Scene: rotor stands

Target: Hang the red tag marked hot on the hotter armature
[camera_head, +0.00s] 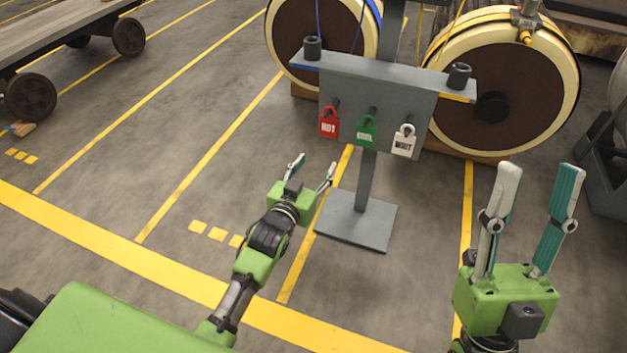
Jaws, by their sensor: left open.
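The red tag marked HOT (328,125) hangs on the left of a grey stand's board (383,85). A green tag (366,132) hangs in the middle and a white tag marked WAIT (404,141) on the right. Behind the stand are two large round armatures, a left one (312,35) and a right one (465,75), each with a dark face and pale rim. My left gripper (313,170) is open and empty, below and left of the red tag, apart from it. My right gripper (539,178) is open and empty at the lower right.
The stand's post rises from a flat base plate (357,222) on the floor. Blue and yellow cords run down in front of the armatures. A wheeled cart (60,40) is at the upper left. A grey cradle (598,165) stands at the right edge.

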